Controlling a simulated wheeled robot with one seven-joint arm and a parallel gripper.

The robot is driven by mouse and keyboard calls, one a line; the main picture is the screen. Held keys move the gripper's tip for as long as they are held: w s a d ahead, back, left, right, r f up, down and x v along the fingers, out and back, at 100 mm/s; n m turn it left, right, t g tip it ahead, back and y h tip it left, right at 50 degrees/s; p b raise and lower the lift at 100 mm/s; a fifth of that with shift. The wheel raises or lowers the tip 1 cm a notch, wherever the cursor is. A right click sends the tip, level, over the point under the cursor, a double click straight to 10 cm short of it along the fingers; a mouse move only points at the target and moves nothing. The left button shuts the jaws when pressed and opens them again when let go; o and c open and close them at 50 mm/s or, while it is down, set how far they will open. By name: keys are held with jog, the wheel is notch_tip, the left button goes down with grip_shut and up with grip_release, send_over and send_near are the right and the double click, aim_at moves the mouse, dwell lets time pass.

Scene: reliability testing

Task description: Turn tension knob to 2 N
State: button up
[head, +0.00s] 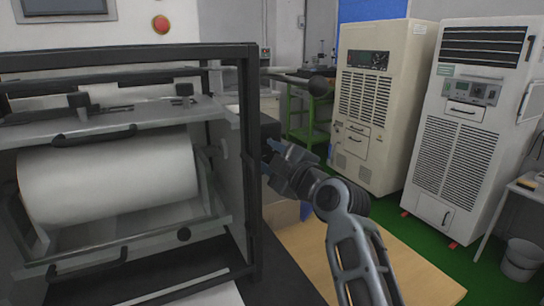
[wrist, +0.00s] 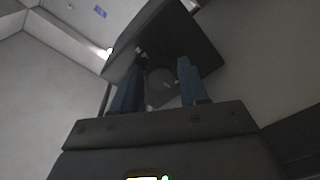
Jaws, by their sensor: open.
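A round grey knob (wrist: 160,80) shows in the wrist view on the face of a dark box (wrist: 172,42). A short pale mark is on the knob, but no scale or number is readable. My gripper (wrist: 161,66) is open, with one blue finger on each side of the knob in the picture. I cannot tell whether the fingers touch it. In the head view my gripper (head: 268,158) is beside the machine's right frame post, close to a dark box (head: 269,128). The knob cannot be made out there.
The black-framed machine (head: 252,190) with a large white roll (head: 110,175) fills the left. A wooden tabletop (head: 330,250) lies below my arm. Two tall cabinets (head: 375,110) (head: 465,150) stand at the right on green floor, with a white bin (head: 521,260) nearby.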

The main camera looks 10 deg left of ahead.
jog(key=c, duration=0.8)
jog(key=shift+o, duration=0.2)
jog(key=shift+f+m+b, duration=0.15)
jog(key=shift+m+b, duration=0.15)
jog(key=shift+f+m+b, duration=0.1)
jog(key=shift+m+b, duration=0.6)
jog(key=shift+m, duration=0.2)
jog(key=m+b, duration=0.1)
jog(key=m, duration=0.1)
jog(key=shift+m, duration=0.3)
jog(key=m, duration=0.3)
jog(key=shift+a+m+t+b, duration=0.1)
jog(key=shift+m+t+b, duration=0.2)
jog(key=shift+m, duration=0.1)
jog(key=shift+s+m, duration=0.1)
jog(key=shift+m, duration=1.5)
